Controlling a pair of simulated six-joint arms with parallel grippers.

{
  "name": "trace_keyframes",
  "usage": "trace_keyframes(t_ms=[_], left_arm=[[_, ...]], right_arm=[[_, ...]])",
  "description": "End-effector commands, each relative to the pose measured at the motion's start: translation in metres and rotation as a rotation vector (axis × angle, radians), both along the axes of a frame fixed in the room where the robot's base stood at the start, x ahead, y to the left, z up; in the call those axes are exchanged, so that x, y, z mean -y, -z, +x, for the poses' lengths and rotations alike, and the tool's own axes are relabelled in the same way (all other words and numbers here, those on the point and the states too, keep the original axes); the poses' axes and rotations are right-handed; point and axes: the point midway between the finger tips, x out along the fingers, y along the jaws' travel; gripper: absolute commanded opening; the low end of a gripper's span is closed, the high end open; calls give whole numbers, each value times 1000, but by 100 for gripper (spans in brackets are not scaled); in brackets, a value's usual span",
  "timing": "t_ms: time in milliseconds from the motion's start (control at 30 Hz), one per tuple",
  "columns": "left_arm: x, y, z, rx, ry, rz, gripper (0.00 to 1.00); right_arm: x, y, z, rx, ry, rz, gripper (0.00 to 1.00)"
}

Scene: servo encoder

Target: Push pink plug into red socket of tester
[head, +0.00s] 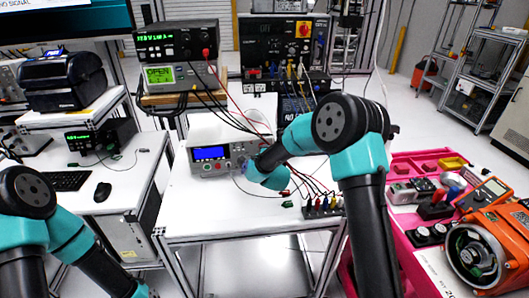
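A grey bench instrument with a blue screen (211,153) stands on the white table, apparently the tester. Its front sockets are small, and my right wrist partly covers its right side, so I cannot pick out a red socket. My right gripper (244,164) is at the right part of this front panel. It is mostly hidden by its own wrist, and its fingers are too small to read. I cannot make out a pink plug. A small red plug (285,192) and a green plug (287,204) lie on the table right of the instrument.
Several thin leads run to a terminal strip (322,208) at the table's right. Stacked instruments (177,41) and a black rack unit (284,46) stand behind. A pink bench (411,262) with tools is at right. The white table's (205,215) front left is clear.

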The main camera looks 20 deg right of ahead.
Motion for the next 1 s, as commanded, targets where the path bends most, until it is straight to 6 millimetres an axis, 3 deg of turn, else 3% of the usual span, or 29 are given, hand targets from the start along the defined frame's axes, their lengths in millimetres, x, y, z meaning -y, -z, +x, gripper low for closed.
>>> trace_keyframes(t_ms=[700,733,1000], left_arm=[[0,0,0,0,0,0,43],[0,0,0,0,0,0,43],[0,0,0,0,0,0,43]], right_arm=[[0,0,3,0,0,0,0],[0,0,3,0,0,0,19],[0,0,3,0,0,0,45]])
